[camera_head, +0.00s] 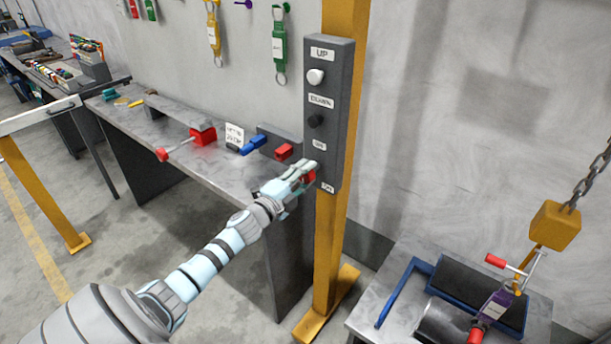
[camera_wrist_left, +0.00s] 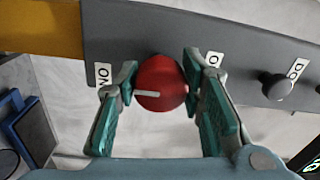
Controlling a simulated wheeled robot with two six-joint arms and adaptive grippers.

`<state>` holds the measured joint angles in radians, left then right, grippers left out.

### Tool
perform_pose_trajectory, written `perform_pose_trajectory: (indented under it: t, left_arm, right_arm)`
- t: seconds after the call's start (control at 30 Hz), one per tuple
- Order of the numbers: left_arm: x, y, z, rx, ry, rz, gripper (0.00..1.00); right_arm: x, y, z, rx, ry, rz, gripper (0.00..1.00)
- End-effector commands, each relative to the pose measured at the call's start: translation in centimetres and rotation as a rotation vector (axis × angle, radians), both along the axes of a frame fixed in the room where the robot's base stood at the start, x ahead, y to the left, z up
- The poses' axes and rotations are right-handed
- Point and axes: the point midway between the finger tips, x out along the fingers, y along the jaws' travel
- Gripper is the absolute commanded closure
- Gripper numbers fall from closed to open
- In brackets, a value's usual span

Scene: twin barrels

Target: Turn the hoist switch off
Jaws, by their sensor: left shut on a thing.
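The hoist switch is a round red knob (camera_head: 311,176) low on the grey control box (camera_head: 345,110), which is fixed to a yellow post. In the left wrist view the knob (camera_wrist_left: 165,72) has a white pointer line that points left, towards the ON label (camera_wrist_left: 103,74). The label (camera_wrist_left: 214,59) on its other side is partly hidden by a finger. My left gripper (camera_head: 302,174) is shut on the knob, with one finger on each side of it. My right gripper is not in view.
A white button (camera_head: 315,77) and a black button (camera_head: 315,121) sit above the knob. A workbench (camera_head: 225,172) with clamps stands left of the post. A yellow hoist block (camera_head: 555,225) hangs on a chain over a metal table (camera_head: 535,320) at right.

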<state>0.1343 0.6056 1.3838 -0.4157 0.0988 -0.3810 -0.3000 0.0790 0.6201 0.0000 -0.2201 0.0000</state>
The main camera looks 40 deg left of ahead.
Motion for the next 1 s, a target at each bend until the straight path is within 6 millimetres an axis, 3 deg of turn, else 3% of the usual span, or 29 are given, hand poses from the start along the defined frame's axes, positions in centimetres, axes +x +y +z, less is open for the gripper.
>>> perform_pose_trajectory:
  t: [0.03, 0.17, 0.67, 0.77, 0.87, 1.0]
  left_arm:
    - [0.0, 0.0, -0.1, -0.001, 0.001, 0.001, 0.62]
    - [0.0, 0.0, -0.1, -0.001, 0.001, 0.001, 0.44]
    - [0.0, 0.0, 0.0, 0.019, 0.000, 0.000, 0.44]
    - [0.0, 0.0, -0.1, 0.152, 0.004, 0.000, 0.44]
    - [0.0, 0.0, -0.1, 0.433, 0.008, 0.000, 0.44]
    - [0.0, -0.1, 0.2, 1.035, 0.022, 0.000, 0.44]
  right_arm:
    - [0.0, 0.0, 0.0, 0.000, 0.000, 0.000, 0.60]
    - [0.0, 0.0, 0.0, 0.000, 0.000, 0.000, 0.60]
    - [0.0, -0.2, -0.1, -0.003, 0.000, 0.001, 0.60]
    - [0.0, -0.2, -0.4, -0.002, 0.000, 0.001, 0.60]
    - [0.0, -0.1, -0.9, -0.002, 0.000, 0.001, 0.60]
    - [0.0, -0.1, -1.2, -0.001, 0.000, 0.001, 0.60]
